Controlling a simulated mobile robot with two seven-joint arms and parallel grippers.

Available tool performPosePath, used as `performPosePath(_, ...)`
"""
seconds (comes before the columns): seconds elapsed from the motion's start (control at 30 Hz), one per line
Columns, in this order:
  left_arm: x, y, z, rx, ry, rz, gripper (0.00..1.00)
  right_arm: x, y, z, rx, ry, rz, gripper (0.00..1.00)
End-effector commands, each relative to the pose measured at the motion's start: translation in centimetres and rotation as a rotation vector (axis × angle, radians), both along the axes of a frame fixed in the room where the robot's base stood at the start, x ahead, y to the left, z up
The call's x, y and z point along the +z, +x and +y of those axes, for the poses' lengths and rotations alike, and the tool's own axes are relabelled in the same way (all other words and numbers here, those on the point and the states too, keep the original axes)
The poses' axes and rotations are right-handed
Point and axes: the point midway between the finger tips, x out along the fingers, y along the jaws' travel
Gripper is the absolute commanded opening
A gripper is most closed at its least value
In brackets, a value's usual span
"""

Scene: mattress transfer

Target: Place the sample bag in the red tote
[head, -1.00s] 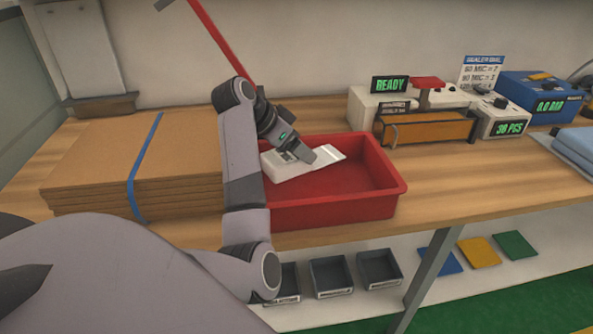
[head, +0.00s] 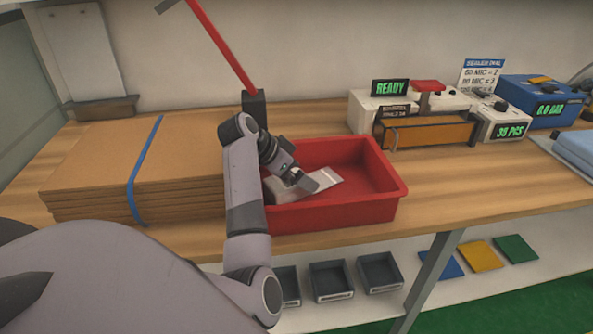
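The red tote (head: 385,206) stands on the wooden bench, right of the stacked cardboard. The sample bag (head: 326,178) is a flat, pale, partly see-through bag, inside the tote's outline at its left part. My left gripper (head: 310,184) reaches into the tote from the left with its fingertips on the bag, and appears shut on it. The gripper and wrist hide part of the bag. I cannot tell whether the bag touches the tote floor. My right gripper is out of view.
Strapped cardboard sheets (head: 90,165) lie left of the tote. Small grey bins (head: 331,280) sit on the shelf below.

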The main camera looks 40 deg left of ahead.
Motion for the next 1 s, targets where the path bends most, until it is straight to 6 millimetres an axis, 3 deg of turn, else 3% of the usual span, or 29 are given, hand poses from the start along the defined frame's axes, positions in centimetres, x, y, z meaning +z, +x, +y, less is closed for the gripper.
performPosePath(0.37, 0.7, -0.3, 0.2, 0.001, 0.001, -0.001, 1.0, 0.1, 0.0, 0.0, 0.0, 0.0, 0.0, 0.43)
performPosePath(0.8, 7.7, -6.0, 2.1, 0.003, 0.004, 0.0, 1.0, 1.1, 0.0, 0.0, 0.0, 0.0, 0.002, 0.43)
performPosePath(1.0, 9.0, -7.2, 2.4, 0.001, 0.001, 0.001, 1.0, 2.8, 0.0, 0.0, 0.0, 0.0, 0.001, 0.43)
